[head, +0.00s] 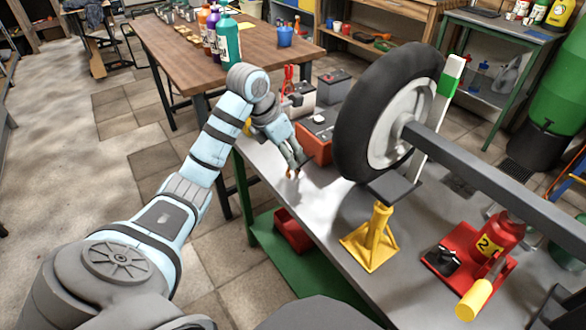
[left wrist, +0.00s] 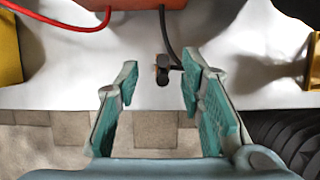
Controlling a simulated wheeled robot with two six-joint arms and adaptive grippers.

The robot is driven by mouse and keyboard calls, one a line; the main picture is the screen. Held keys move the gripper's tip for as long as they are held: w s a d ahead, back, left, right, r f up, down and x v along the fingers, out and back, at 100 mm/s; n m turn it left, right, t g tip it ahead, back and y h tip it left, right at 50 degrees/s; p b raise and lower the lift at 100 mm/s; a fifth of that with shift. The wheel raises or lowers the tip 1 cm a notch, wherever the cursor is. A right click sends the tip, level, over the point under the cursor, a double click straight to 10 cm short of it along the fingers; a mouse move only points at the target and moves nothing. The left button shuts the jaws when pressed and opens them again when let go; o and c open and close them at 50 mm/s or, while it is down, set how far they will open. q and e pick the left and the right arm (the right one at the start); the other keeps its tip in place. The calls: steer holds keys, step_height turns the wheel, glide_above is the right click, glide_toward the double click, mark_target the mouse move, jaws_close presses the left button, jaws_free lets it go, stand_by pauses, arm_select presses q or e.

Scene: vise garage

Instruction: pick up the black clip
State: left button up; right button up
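The black clip (left wrist: 163,70) lies on the grey workbench at the end of a black cable, near an orange-red box (left wrist: 130,3). In the head view my left gripper (head: 296,168) is low over the bench, in front of the orange-red battery (head: 313,142). The clip is hard to make out there. My right gripper is not in view.
A large wheel (head: 350,125) stands right of my left gripper, with a yellow jack stand (head: 372,238) and a red bottle jack (head: 497,238) nearer. A red cable (left wrist: 60,27) lies left of the clip. A wooden table (head: 175,50) with bottles stands behind.

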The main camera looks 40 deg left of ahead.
arm_select(q)
steer(key=x, duration=0.3)
steer(key=shift+d+f+b, duration=0.1)
steer(key=shift+f+b, duration=0.15)
steer(key=shift+b, duration=0.15)
steer(key=shift+s+r, duration=0.1)
steer(key=c, duration=0.8)
jaws_close()
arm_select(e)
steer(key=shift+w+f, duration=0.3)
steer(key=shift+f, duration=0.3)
